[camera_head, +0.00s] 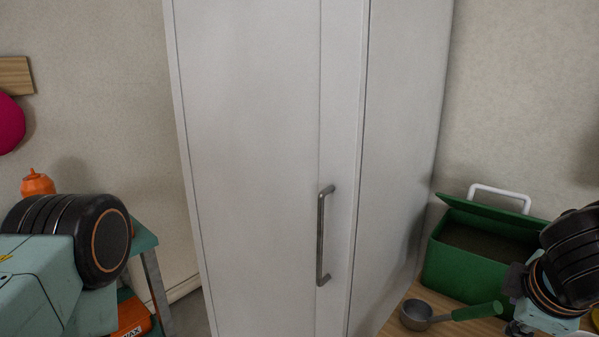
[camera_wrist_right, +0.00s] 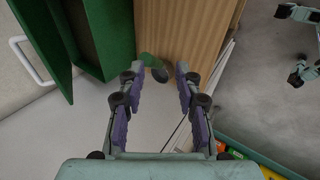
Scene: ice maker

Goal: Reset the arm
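In the head view my left arm (camera_head: 60,270) comes in at the lower left, and its gripper is outside the picture. My right arm (camera_head: 565,275) is at the lower right edge, above the wooden counter. In the right wrist view my right gripper (camera_wrist_right: 158,72) has its two fingers spread apart with nothing held between them. A scoop (camera_head: 418,315) with a green handle lies on the counter, left of my right arm. In the right wrist view the scoop (camera_wrist_right: 158,73) shows beyond the fingertips, in line with the gap.
A tall white cabinet (camera_head: 250,150) with a metal handle (camera_head: 321,240) stands shut in the middle. A green box (camera_head: 465,265), with its lid raised and a white handle, sits on the wooden counter (camera_head: 455,328). An orange bottle (camera_head: 37,183) stands at the left by a teal shelf (camera_head: 144,240).

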